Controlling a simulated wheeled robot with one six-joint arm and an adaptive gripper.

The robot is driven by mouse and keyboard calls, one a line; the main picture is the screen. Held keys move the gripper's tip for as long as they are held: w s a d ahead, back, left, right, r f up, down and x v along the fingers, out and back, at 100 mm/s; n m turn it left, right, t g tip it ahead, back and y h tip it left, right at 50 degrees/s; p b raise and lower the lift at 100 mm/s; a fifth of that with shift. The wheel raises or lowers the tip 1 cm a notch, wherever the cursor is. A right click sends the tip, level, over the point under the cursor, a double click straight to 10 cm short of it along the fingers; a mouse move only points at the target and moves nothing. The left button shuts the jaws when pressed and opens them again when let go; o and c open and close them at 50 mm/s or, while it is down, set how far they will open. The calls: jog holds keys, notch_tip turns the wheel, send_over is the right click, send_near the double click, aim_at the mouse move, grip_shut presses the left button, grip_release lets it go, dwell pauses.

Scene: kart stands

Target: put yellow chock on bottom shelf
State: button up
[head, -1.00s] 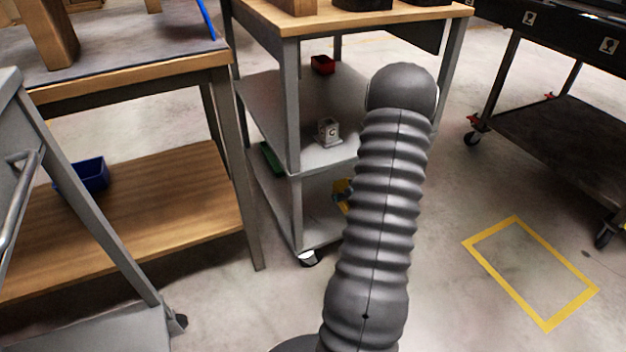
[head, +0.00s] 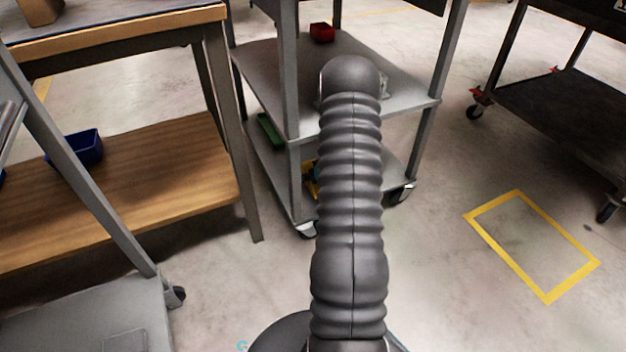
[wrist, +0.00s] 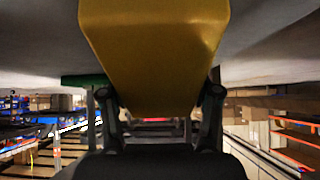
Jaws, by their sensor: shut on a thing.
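The yellow chock (wrist: 155,50) fills the top middle of the wrist view, held between the two fingers of my gripper (wrist: 160,98), which is shut on it. In the head view a small part of the yellow chock (head: 310,181) shows between the cart's shelves, just left of my arm. My arm hides the gripper and most of the chock there. The bottom shelf (head: 396,172) is the grey lower deck of the cart. The wrist view looks upside down, with the grey shelf (wrist: 270,62) along the top. I cannot tell whether the chock touches it.
A green bin (head: 270,131) sits on the bottom shelf at the left. The middle shelf (head: 410,95) above carries a red bin (head: 322,32) and a white block (head: 384,86), mostly hidden by my arm. A grey corner post (head: 294,170) stands close left of the chock.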

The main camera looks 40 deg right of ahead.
jog(key=shift+f, duration=0.7)
jog(key=o, duration=1.5)
jog(key=shift+f, duration=0.15)
jog(key=shift+r, duration=0.25)
jog(key=p+v, duration=0.2)
jog(key=v, duration=1)
